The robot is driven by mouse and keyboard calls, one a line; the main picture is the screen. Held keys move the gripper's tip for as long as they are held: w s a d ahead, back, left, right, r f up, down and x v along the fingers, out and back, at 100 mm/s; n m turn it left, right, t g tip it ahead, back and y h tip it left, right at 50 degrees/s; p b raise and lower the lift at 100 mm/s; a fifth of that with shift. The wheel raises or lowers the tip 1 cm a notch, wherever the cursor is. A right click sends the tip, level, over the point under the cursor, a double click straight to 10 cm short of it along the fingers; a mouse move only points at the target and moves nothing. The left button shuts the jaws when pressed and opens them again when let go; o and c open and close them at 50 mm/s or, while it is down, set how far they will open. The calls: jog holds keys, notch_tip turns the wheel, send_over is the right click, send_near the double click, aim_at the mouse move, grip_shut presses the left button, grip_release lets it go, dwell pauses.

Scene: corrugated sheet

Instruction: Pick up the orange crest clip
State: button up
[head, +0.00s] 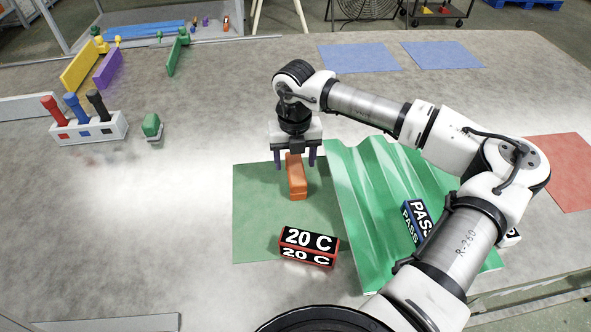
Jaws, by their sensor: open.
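The orange crest clip (297,180) is a small block lying on the green mat (260,215), left of the green corrugated sheet (375,210). My gripper (296,163) points down over the far end of the clip. Its two purple fingers are open, one to the left and one to the right of the clip. I cannot tell whether either finger touches it. The gripper body hides the clip's far end.
A black and red "20 C" block (309,246) sits in front of the clip. A "PASS" block (416,222) stands on the sheet, partly behind my arm. A white holder (88,129) with coloured handles and a green-topped piece (152,126) are at left.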

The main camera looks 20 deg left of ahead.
aim_at(296, 167)
jog(key=shift+s+d+f+p, duration=0.1)
jog(key=shift+f+p, duration=0.3)
jog(key=shift+f, duration=0.75)
jog(key=shift+s+d+f+p, duration=0.1)
jog(key=shift+f+p, duration=0.25)
jog(key=shift+f, duration=0.8)
jog(key=c, duration=1.1)
jog(key=shift+r, duration=0.1)
notch_tip(296, 167, up, 20)
jog(key=b, duration=0.3)
jog(key=shift+b, duration=0.35)
